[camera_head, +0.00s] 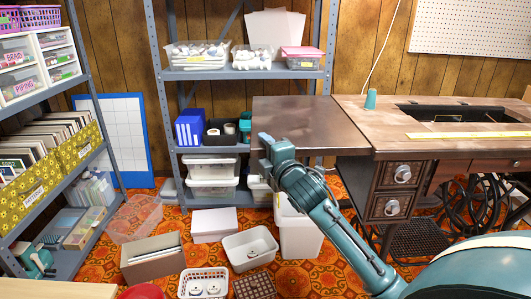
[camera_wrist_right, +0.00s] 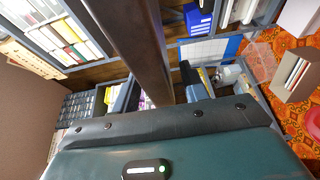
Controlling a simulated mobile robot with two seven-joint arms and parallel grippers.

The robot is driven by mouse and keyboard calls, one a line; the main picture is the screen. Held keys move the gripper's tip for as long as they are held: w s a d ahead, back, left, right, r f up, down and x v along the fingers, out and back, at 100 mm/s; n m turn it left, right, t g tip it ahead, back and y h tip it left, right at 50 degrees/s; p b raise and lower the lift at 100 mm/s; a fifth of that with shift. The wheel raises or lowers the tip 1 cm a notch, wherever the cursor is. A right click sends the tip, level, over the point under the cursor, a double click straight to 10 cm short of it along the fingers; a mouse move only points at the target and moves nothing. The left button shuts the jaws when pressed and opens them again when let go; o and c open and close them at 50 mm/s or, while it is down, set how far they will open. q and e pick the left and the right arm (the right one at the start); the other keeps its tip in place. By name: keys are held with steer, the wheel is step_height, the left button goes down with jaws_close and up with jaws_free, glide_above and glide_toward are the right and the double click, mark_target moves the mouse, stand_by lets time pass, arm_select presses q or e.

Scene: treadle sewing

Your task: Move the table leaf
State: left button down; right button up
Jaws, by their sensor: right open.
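The table leaf (camera_head: 310,122) is a flat brown wooden panel, level with the sewing table top (camera_head: 385,130) and extending out to its left. My right gripper (camera_head: 265,146) is at the leaf's front left corner and is open. In the right wrist view the leaf shows as a long brown edge (camera_wrist_right: 132,45) running down to the middle of the gripper body (camera_wrist_right: 160,115). The fingertips are hidden there, and I cannot tell whether they touch the leaf. My left gripper is not in view.
A metal shelf (camera_head: 247,75) with bins stands behind the leaf. Another shelf (camera_head: 82,65) with boxes is at the left. White bins (camera_head: 250,247) and a brown box (camera_head: 152,259) crowd the floor below. The table's drawers (camera_head: 395,190) are right of my forearm.

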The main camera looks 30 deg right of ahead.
jaws_close()
stand_by(0.5)
